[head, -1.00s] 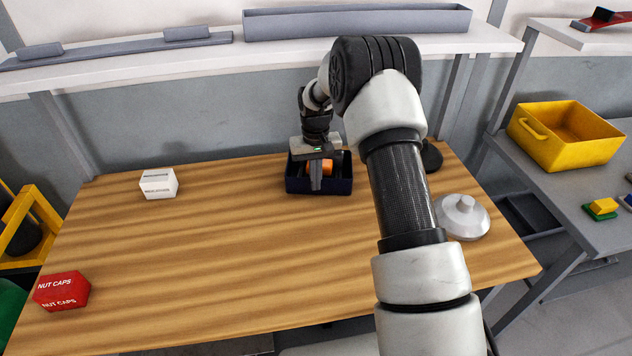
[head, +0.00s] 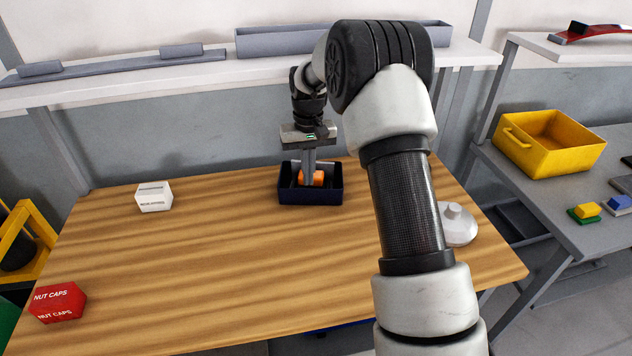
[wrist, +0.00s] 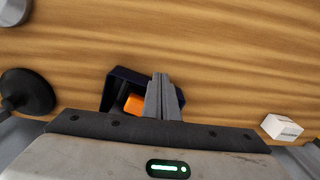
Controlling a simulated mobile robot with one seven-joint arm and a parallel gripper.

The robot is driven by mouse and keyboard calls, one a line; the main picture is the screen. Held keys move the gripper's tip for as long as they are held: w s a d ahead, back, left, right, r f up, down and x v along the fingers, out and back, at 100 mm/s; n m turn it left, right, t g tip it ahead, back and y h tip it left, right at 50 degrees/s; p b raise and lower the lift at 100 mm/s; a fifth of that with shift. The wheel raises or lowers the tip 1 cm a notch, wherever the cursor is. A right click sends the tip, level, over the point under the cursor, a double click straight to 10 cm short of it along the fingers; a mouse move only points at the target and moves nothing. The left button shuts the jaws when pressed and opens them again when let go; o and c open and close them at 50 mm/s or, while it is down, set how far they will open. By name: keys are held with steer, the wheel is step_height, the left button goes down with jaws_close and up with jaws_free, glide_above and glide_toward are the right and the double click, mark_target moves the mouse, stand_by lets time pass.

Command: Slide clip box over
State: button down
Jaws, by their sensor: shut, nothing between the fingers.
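A dark navy open box (head: 311,198) stands on the wooden table near its back edge; it bears no readable label. An orange piece (head: 318,178) lies inside it. My gripper (head: 308,184) points down over the box, its two fingers together and empty. In the wrist view, the fingertips (wrist: 161,76) overlap the navy box (wrist: 121,73), beside the orange piece (wrist: 133,104). I cannot tell whether the tips are below the box's rim or touching anything.
A white box (head: 154,197) stands at the table's left rear, and a red box marked "NUT CAPS" (head: 57,302) at the front left. A grey lidded object (head: 458,226) sits at the right, partly behind my arm. The table (head: 220,260) is clear between them.

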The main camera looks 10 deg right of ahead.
steer(key=s+a+f+n+g+y+p, duration=0.1)
steer(key=s+a+f+y, duration=0.2)
steer(key=a, duration=0.5)
steer(key=s+a+f+g+y, duration=0.1)
steer(key=s+a+y, duration=0.2)
steer(key=a+y, duration=0.4)
steer(key=w+a+r+m+t+y, duration=0.2)
steer(key=w+a+r+t+y, duration=0.35)
steer(key=a, duration=0.25)
steer(key=w+d+f+m+t+h+p, duration=0.15)
steer(key=w+d+m+t+h, duration=0.45)
steer(key=w+d+m+t, duration=0.7)
steer(key=s+d+f+m+t+h, duration=0.1)
steer(key=s+d+f+m+h, duration=0.15)
steer(key=d+f+h, duration=0.45)
steer(key=s+d+r, duration=0.2)
steer(key=d, duration=1.7)
steer(key=shift+h, duration=0.25)
step_height(320, 180, down, 6)
steer(key=shift+r, duration=0.25)
steer(key=shift+w+a, duration=0.1)
steer(key=shift+a, duration=0.4)
